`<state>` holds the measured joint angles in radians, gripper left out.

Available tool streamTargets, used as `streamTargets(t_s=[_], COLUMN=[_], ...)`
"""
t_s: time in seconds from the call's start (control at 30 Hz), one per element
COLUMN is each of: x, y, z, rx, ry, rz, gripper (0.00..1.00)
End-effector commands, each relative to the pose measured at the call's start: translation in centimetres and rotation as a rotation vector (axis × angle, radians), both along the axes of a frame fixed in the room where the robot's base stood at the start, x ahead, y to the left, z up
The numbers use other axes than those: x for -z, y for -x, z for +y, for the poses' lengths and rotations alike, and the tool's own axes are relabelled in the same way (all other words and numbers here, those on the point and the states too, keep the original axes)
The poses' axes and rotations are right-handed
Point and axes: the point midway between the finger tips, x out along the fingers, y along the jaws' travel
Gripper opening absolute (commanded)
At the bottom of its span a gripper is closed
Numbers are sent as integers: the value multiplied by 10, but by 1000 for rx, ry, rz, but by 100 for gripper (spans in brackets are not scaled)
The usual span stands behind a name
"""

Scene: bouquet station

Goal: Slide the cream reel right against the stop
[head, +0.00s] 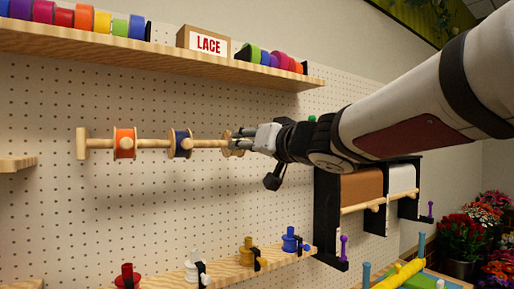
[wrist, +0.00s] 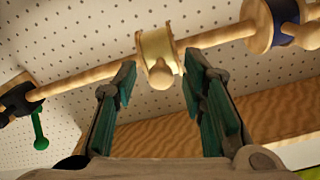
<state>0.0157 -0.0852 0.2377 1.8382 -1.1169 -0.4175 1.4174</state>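The cream reel (wrist: 158,47) sits on a wooden rod (wrist: 90,78), with its round knob facing the wrist camera. In the head view the reel is mostly hidden by my gripper (head: 240,139). My gripper is open in the wrist view (wrist: 160,78), with a fingertip on either side of the reel's knob and clear gaps to both. A black bracket with a green lever (wrist: 39,128), apparently the stop, is at the rod's left in the wrist view. A green knob (head: 311,118) shows behind my arm in the head view. Bare rod lies between reel and bracket.
A navy reel (head: 181,143) and an orange reel (head: 124,143) sit further left on the rod. A shelf with ribbon rolls and a LACE box (head: 203,41) is above. A lower ledge (head: 222,271) carries several coloured spools. Paper rolls (head: 361,188) hang below my arm.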

Motion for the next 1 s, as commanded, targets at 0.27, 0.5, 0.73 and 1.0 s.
streamTargets(t_s=[0.27,0.5,0.73,1.0], x=[-1,-1,0,-1], y=[-4,-3,-4,-13], z=[3,3,3,-10], rx=[-1,0,0,2], ry=[0,0,1,1], rz=[-2,-1,-1,4], gripper=[38,4,0,0])
